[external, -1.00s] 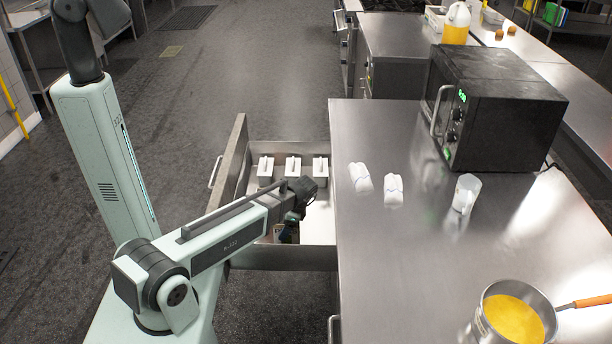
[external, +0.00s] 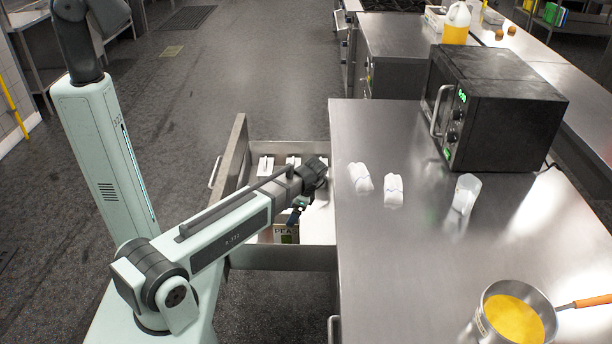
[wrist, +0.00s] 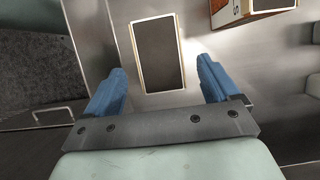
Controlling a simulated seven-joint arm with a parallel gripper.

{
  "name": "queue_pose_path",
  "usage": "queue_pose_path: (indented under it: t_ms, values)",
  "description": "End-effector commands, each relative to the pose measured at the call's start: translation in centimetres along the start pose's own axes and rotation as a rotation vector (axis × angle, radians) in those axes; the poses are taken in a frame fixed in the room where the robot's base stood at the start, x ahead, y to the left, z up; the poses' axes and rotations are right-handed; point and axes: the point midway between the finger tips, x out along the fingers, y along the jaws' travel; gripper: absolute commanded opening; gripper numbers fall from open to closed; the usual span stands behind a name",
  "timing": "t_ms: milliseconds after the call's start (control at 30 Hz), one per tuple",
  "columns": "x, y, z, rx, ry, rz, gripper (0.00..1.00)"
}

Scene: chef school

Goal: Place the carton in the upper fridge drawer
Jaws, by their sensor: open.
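A carton labelled with "PEA" letters (external: 285,233) stands in the near part of the open drawer (external: 236,165) in the external view. In the wrist view, a box with a dark rectangular top and pale rim (wrist: 158,54) lies just beyond and between my fingertips, apart from both. I cannot tell for sure that it is the same carton. My gripper (wrist: 160,85) is open and empty. In the external view, my gripper (external: 298,210) is above the drawer, over the carton, with its fingers partly hidden by the wrist.
White boxes (external: 265,163) sit at the drawer's far end. An orange-brown printed box (wrist: 250,10) shows at the wrist view's top right. The steel counter (external: 390,260) beside the drawer holds two white packages, a clear jug, a microwave and a pot of yellow liquid.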

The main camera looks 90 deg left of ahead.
Motion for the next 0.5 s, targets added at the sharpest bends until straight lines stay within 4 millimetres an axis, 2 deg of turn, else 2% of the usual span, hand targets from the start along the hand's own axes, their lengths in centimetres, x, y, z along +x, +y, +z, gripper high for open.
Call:
queue_pose_path:
  t_ms: [200, 500]
  values:
    - [-2.7, 0.0, -0.1, 0.001, 0.0, -0.001, 0.89]
    - [-4.2, 0.0, 0.0, 0.001, 0.0, 0.0, 0.89]
